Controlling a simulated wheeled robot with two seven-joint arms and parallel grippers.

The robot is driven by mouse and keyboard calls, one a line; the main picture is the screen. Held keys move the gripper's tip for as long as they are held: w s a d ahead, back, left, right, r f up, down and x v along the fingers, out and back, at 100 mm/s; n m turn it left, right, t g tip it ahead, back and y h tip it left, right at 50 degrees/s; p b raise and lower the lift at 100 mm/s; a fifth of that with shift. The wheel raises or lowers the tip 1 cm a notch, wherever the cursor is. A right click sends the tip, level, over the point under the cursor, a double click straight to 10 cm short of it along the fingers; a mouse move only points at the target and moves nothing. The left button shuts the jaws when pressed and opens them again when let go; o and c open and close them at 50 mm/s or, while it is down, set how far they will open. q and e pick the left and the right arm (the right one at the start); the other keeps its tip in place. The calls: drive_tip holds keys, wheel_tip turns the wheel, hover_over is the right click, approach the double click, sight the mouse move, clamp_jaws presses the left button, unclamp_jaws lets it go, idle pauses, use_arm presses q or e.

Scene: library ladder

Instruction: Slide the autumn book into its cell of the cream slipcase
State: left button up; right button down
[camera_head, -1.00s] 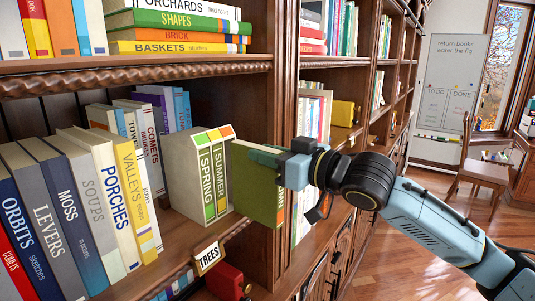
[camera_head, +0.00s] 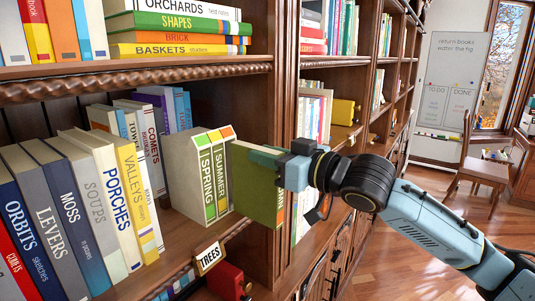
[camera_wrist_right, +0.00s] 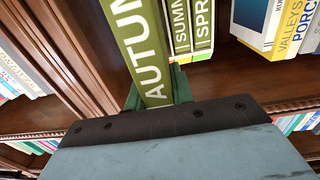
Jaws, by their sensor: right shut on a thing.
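The cream slipcase (camera_head: 183,175) stands on the middle shelf, with the green SPRING (camera_head: 207,180) and SUMMER (camera_head: 221,178) books upright in it, spines outward. The green autumn book (camera_head: 254,188) is upright just right of the slipcase and in front of the shelf opening. My right gripper (camera_head: 278,163) is shut on it. In the right wrist view, the AUTUMN spine (camera_wrist_right: 145,50) rises from my gripper (camera_wrist_right: 160,92), beside the SUMMER spine (camera_wrist_right: 180,25). The autumn book hides the slipcase's right part, so its free cell cannot be seen. My left gripper is not in view.
A row of upright books (camera_head: 85,205) stands left of the slipcase, with bare shelf between. A wooden upright (camera_head: 283,90) is close behind and right of the held book. A TREES label (camera_head: 208,259) hangs on the shelf edge, above a red object (camera_head: 228,281).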

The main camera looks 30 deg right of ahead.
idle(0.7)
drive_tip(key=shift+w+a+r+p, duration=0.1)
drive_tip(key=shift+w+p, duration=0.35)
drive_tip(key=shift+p, duration=0.25)
drive_tip(key=shift+s, duration=0.3)
drive_tip(key=shift+p, duration=0.3)
idle(0.9)
drive_tip(key=shift+p, duration=0.5)
idle(0.7)
